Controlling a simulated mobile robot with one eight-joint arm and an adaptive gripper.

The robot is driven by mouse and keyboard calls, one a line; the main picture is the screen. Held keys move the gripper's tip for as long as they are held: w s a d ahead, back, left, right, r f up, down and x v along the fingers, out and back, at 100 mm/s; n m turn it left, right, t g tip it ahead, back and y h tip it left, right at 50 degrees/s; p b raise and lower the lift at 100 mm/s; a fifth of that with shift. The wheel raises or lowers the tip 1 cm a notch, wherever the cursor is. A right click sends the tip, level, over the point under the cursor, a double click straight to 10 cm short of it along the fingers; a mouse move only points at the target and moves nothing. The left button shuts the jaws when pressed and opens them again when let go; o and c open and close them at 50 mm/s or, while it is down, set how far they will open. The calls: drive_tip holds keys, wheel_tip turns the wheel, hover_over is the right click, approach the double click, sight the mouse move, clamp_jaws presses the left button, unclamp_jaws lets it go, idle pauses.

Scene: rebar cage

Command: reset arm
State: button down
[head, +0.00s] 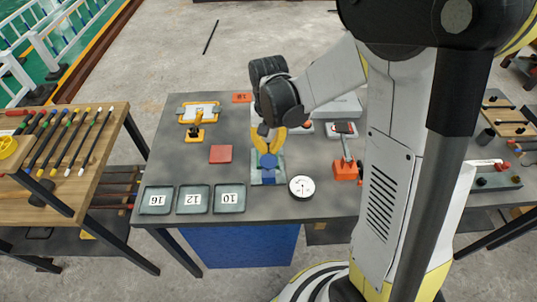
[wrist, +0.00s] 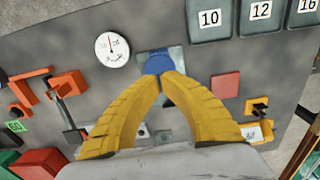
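My gripper (head: 270,150) has two curved yellow fingers and points down over the middle of the dark grey bench (head: 190,160). In the wrist view its fingers (wrist: 160,82) bow apart at the base and come together at the tips. A blue piece (wrist: 158,64) sits right at the fingertips; it also shows in the head view (head: 268,161). I cannot tell whether it is gripped or lies just beyond the tips. Behind it is a pale grey-blue plate (head: 268,180), partly hidden. My arm reaches in from the upper right and covers part of the bench.
Trays marked 16 (head: 156,200), 12 (head: 193,199) and 10 (head: 229,198) line the front edge. A round dial (head: 302,187) is right of the plate, a red square (head: 221,154) left. Orange tools (head: 346,169) stand further right. A wooden table (head: 70,150) is at left.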

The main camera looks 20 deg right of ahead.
wheel_tip(320, 180, up, 2)
drive_tip(key=shift+r+p, duration=0.1)
drive_tip(key=shift+p, duration=0.45)
drive_tip(key=shift+s, duration=0.1)
drive_tip(key=shift+s+r+b, duration=0.15)
drive_tip(key=shift+r+b, duration=0.1)
drive_tip(key=shift+b, duration=0.45)
drive_tip(key=s+r+n+t+b, duration=0.1)
drive_tip(key=s+n+t+b, duration=0.2)
drive_tip(key=s+t+b, duration=0.4)
drive_tip(key=s+b, duration=0.4)
drive_tip(key=s, duration=0.1)
drive_tip(key=shift+s+r+n+b, duration=0.15)
drive_tip(key=shift+r+n+b, duration=0.1)
drive_tip(key=shift+n+b, duration=0.05)
